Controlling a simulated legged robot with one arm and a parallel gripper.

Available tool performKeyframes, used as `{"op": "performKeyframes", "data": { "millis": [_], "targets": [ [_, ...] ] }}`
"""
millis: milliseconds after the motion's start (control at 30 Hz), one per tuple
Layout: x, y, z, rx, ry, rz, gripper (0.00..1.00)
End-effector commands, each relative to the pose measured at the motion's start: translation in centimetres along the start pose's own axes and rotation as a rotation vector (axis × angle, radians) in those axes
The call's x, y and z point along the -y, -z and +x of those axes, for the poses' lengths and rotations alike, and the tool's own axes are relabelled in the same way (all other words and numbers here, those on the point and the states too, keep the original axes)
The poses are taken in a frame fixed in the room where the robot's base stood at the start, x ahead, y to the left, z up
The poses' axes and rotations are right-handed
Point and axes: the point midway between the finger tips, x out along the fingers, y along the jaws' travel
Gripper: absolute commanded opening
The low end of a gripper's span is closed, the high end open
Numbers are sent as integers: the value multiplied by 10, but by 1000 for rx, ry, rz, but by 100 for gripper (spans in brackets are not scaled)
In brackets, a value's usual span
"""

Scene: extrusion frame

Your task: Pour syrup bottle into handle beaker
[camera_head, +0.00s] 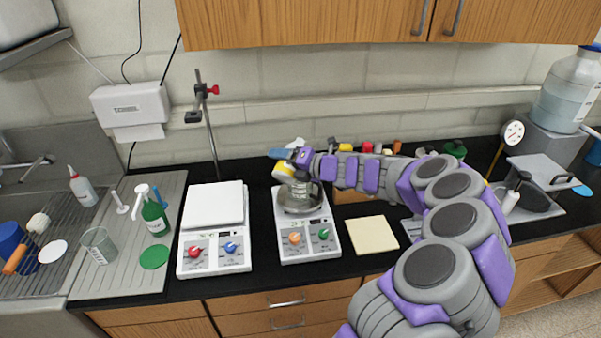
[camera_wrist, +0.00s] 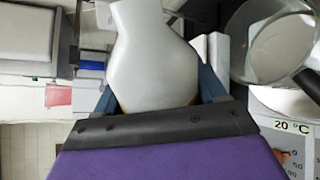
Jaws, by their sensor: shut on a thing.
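My gripper (camera_head: 287,154) is shut on the syrup bottle (camera_head: 284,172), which shows yellow and white in the head view. In the wrist view the bottle (camera_wrist: 152,50) is a smooth white body between the blue fingers of my gripper (camera_wrist: 158,88). The clear handle beaker (camera_head: 298,198) stands on the right hotplate, just below the bottle. It also shows in the wrist view (camera_wrist: 270,45), to the right of the bottle. The bottle's exact tilt and any flow of syrup cannot be made out.
The right hotplate (camera_head: 309,246) and left hotplate (camera_head: 214,250) stand side by side on the black bench. A clamp stand (camera_head: 211,130) rises behind them. A yellow pad (camera_head: 373,235) lies to the right. A green bottle (camera_head: 155,218) and a glass beaker (camera_head: 99,245) stand by the sink.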

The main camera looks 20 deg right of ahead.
Motion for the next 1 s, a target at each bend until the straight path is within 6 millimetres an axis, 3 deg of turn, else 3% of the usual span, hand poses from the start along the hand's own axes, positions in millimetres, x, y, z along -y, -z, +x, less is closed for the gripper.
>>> {"op": "performKeyframes", "data": {
  "millis": [333,600,1000],
  "targets": [
    [7,1,3,32,-5,-106,35],
    [9,-8,4,105,-6,-335,35],
    [8,-4,4,180,-4,-585,35]
  ]
}}
